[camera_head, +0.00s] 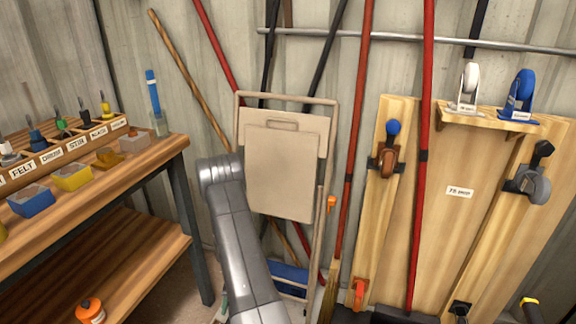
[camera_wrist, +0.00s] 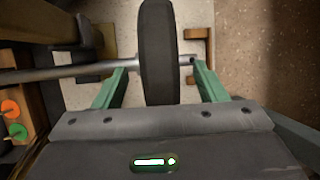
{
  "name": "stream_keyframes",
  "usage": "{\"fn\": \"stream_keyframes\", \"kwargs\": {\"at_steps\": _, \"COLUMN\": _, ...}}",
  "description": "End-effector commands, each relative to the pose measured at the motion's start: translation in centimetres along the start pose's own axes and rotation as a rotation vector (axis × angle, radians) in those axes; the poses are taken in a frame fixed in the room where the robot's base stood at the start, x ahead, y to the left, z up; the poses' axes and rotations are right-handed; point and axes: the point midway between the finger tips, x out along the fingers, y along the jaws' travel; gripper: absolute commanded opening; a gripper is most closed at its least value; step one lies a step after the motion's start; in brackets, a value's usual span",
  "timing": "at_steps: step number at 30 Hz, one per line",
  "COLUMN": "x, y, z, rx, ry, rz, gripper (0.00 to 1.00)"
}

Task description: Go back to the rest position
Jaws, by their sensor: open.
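My arm (camera_head: 235,235) rises in front of a folded beige panel in the head view, bends at the top and runs down out of the picture. My gripper (camera_wrist: 160,66) shows in the wrist view with two green fingers spread apart. A dark, rounded, wheel-like thing (camera_wrist: 159,40) stands between the fingers, with a visible gap on each side. I cannot tell exactly what it is. A grey rod (camera_wrist: 60,73) runs across behind the fingers. In the head view the gripper is mostly hidden low behind the arm.
A wooden workbench (camera_head: 165,150) with labelled bins stands at left. The folded beige panel (camera_head: 280,170) leans on the wall. Several long-handled tools and a wooden tool board (camera_head: 450,230) stand at right.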

Motion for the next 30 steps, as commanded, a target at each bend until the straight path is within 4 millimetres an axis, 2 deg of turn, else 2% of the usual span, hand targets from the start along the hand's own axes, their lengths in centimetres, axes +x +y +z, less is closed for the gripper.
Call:
{"fn": "stream_keyframes", "kwargs": {"at_steps": 1, "x": 1.3, "y": 0.1, "z": -0.1, "rx": 0.0, "ry": -0.002, "rz": 0.001, "gripper": 0.65}}
{"fn": "stream_keyframes", "kwargs": {"at_steps": 7, "x": 3.4, "y": 0.0, "z": 0.0, "rx": -0.001, "ry": -0.001, "rz": 0.001, "gripper": 0.65}}
{"fn": "stream_keyframes", "kwargs": {"at_steps": 14, "x": 3.1, "y": -0.9, "z": 0.0, "rx": 0.0, "ry": 0.001, "rz": 0.0, "gripper": 0.65}}
{"fn": "stream_keyframes", "kwargs": {"at_steps": 30, "x": 2.4, "y": -0.3, "z": 0.7, "rx": -0.013, "ry": -0.006, "rz": 0.003, "gripper": 0.65}}
